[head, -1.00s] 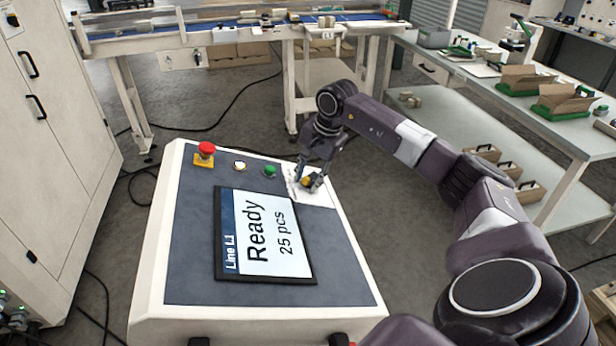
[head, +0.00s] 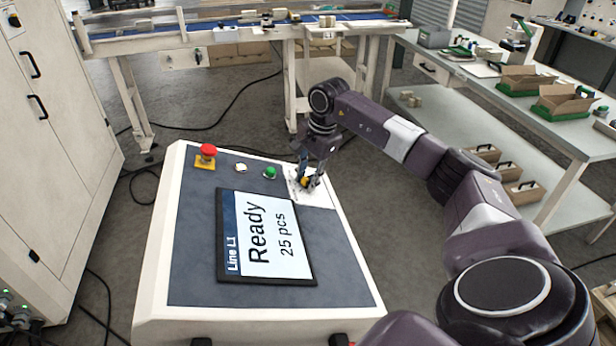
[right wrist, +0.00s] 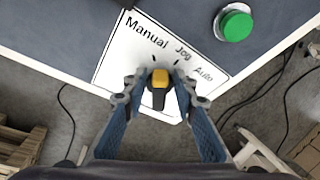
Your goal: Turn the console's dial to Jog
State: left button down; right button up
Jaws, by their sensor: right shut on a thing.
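The console (head: 205,240) stands in front of me with a screen (head: 265,235) reading "Line L1 Ready 25 pcs". Its dial (right wrist: 159,84) has a yellow top and a dark body, on a white plate (right wrist: 115,72) printed Manual, Jog and Auto. My right gripper (right wrist: 160,92) is over the plate, with one finger on each side of the dial, shut on it. In the head view my right gripper (head: 308,182) points down at the dial and hides much of it. I cannot tell exactly which label the dial points at. My left gripper is not in view.
A red emergency button (head: 208,151), a white button (head: 240,167) and a green button (head: 270,172) sit along the console's far edge. A conveyor (head: 240,30) runs behind. A bench (head: 480,100) with boxes stands at the right, a cabinet (head: 60,130) at the left.

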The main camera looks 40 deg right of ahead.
aim_at(310, 176)
jog(key=m, duration=0.1)
jog(key=m+g+p, duration=0.1)
jog(key=m, duration=0.1)
jog(key=shift+w+r, duration=0.15)
jog(key=shift+w, duration=0.15)
jog(key=shift+w+d+m+g, duration=0.1)
jog(key=shift+m+g, duration=0.05)
jog(key=shift+m, duration=0.5)
jog(key=shift+w+d+m+g, duration=0.1)
jog(key=shift+m+g, duration=0.05)
jog(key=shift+m, duration=0.5)
jog(key=o, duration=0.8)
jog(key=shift+c, duration=0.2)
jog(key=shift+r, duration=0.2)
notch_tip(310, 176, up, 11)
jog(key=d, duration=0.1)
jog(key=shift+s+r, duration=0.2)
jog(key=shift+s, duration=0.1)
jog(key=shift+p, duration=0.3)
